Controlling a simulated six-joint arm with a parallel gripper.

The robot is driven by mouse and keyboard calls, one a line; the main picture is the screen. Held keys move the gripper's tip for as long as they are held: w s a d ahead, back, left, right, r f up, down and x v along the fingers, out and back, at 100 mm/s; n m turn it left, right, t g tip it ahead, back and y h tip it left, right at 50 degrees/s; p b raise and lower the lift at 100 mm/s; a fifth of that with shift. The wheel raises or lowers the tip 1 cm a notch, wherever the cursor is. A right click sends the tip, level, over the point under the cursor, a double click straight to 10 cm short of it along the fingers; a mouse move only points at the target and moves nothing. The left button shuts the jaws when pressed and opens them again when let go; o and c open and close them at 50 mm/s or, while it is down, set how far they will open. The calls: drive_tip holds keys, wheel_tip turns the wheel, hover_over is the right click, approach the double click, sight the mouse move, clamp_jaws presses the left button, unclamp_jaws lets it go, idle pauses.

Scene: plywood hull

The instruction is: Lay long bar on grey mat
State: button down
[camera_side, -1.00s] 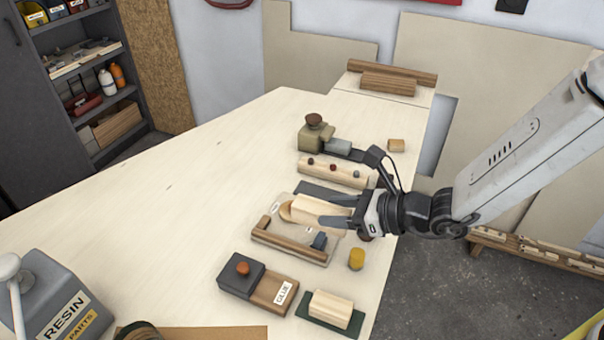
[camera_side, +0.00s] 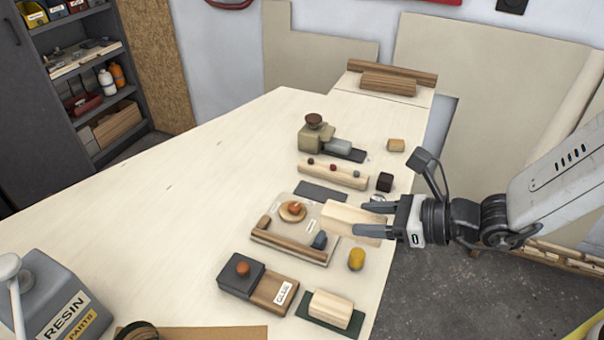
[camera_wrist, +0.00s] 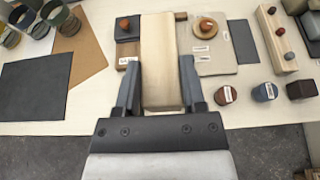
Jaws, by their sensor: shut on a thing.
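In the wrist view the bar (camera_wrist: 160,55) points away from my gripper (camera_wrist: 160,85), with a finger against each side. It is above the table's right edge, its far end over the tray's right side. A flat dark grey mat (camera_side: 320,191) lies bare on the table just behind the tray, beyond the bar. It also shows in the wrist view (camera_wrist: 242,42), right of the bar.
The tray (camera_side: 282,249) holds a round orange-knobbed piece and a brown strip. A yellow cylinder (camera_side: 356,259), a dark cube (camera_side: 384,182) and a pale rail with knobs (camera_side: 333,177) stand nearby.

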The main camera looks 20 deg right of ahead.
drive_tip(key=shift+w, duration=0.15)
drive_tip(key=w+d+f, duration=0.2)
drive_tip(key=w, duration=0.8)
drive_tip(key=w+d+f, duration=0.2)
drive_tip(key=w+f, duration=0.1)
drive_tip(key=w, duration=0.8)
drive_tip(key=shift+w+d+f, duration=0.3)
drive_tip(key=shift+f, duration=0.05)
drive_tip(key=shift+f, duration=0.2)
drive_tip(key=shift+f, duration=3.4)
drive_tip(key=shift+f, duration=0.4)
unclamp_jaws()
